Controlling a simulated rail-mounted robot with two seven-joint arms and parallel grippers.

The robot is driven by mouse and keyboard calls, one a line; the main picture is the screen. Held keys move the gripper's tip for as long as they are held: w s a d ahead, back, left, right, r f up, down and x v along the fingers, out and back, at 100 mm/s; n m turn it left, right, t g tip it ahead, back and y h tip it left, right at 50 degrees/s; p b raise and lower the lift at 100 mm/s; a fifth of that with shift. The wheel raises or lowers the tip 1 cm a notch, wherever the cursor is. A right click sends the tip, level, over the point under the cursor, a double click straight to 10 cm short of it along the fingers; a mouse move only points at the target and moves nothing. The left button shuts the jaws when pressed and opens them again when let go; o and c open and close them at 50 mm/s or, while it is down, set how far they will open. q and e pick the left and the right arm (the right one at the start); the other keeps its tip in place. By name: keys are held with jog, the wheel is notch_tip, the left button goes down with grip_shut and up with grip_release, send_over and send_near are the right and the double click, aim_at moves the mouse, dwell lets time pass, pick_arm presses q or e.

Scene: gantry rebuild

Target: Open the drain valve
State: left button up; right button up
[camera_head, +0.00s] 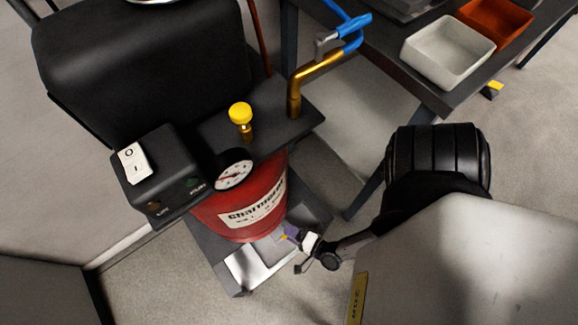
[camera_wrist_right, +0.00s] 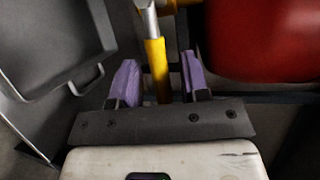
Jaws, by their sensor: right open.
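A yellow lever (camera_wrist_right: 157,68) with a silver metal end, likely the drain valve's handle, shows in the right wrist view. My right gripper (camera_wrist_right: 160,80) is open, with its purple finger pads on either side of the lever and gaps visible at both sides. In the head view my right gripper (camera_head: 290,236) is low beside the base of the red tank (camera_head: 265,195); the lever is mostly hidden there. The tank also shows at the upper right of the wrist view (camera_wrist_right: 270,40). My left gripper is not in view.
Above the tank are a yellow knob (camera_head: 240,113), a round gauge (camera_head: 234,175), a switch box (camera_head: 155,175) and a brass pipe with a blue-handled valve (camera_head: 310,78). A workbench with a white bin (camera_head: 448,52) and an orange bin (camera_head: 495,22) stands at upper right.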

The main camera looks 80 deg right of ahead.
jog(key=shift+w+d, duration=0.1)
jog(key=shift+w, duration=0.3)
jog(key=shift+c, duration=0.2)
grip_shut()
jog(key=shift+f, duration=0.1)
